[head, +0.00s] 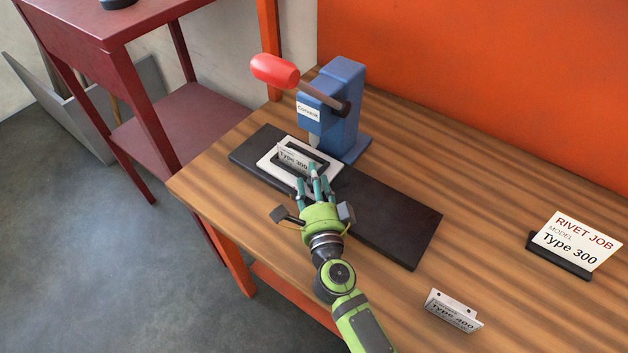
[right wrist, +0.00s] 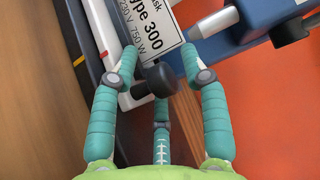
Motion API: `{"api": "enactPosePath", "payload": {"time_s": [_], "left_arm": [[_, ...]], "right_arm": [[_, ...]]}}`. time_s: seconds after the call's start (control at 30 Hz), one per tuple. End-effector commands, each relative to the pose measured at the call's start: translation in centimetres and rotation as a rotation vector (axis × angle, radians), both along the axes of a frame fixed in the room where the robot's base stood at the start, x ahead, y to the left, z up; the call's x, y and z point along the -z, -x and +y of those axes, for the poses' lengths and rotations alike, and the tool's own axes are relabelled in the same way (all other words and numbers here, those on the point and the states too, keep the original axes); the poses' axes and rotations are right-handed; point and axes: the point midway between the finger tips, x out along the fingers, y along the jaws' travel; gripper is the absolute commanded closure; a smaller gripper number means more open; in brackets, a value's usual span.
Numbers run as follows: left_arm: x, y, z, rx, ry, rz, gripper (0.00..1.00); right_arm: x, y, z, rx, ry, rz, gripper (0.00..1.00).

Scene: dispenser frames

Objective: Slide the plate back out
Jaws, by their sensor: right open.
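The carriage rests on a long black slide base (head: 400,228). My right gripper (head: 313,181) is at the carriage's near side, fingers pointing toward the plate. In the right wrist view the plate (right wrist: 143,32) lies just beyond the fingertips. A black knob (right wrist: 157,80) shows between the open fingers; I cannot tell whether they touch it. My left gripper is not in view.
The press has a raised red handle (head: 274,70). A second plate, marked Type 400 (head: 454,311), stands at the front right. A job card for Type 300 (head: 575,241) stands at the far right. The slide base is bare toward the right. A dark red stand (head: 165,120) is at the left.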

Motion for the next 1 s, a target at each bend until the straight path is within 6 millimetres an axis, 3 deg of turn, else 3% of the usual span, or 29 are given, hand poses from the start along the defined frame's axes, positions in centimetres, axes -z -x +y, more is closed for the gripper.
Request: {"api": "enactPosePath", "payload": {"time_s": [0.17, 0.2, 0.3, 0.67, 1.0], "left_arm": [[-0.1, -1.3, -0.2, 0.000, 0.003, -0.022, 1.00], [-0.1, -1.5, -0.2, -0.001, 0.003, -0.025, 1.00], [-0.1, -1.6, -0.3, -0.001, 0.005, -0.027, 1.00], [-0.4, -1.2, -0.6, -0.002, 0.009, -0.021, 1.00], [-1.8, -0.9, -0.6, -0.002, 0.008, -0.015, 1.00]], "right_arm": [[0.0, 0.0, 0.0, 0.000, 0.000, 0.000, 0.54], [0.0, 0.0, 0.0, 0.000, 0.000, 0.000, 0.62], [0.0, 0.0, 0.0, 0.000, 0.000, 0.000, 1.00], [-0.2, 0.4, -0.6, 0.000, 0.002, -0.002, 1.00], [-0.2, 4.0, -5.6, 0.000, 0.007, -0.001, 1.00]]}}
